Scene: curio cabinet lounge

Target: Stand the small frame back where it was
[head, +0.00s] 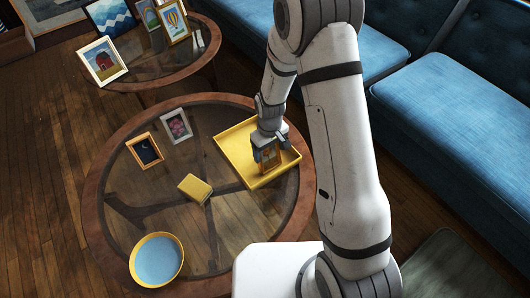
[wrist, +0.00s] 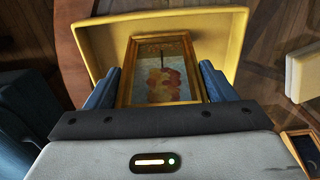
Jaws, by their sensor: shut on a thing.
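My gripper (head: 268,150) is shut on a small wooden frame (head: 270,157). It holds the frame over or in the yellow tray (head: 229,137) on the near round glass table. In the wrist view the small frame (wrist: 160,72) shows between the two blue fingers of my gripper (wrist: 158,92). Its picture has red and orange rounded shapes on a grey-blue ground. The tray (wrist: 240,40) lies around and behind it in that view. I cannot tell whether the frame touches the tray floor.
The near table (head: 112,205) also bears a night-picture frame (head: 145,150), a white frame (head: 176,126), a yellow box (head: 195,188) and a blue-and-yellow bowl (head: 156,260). Several frames stand on the far table (head: 150,82). A blue sofa (head: 440,110) is at right.

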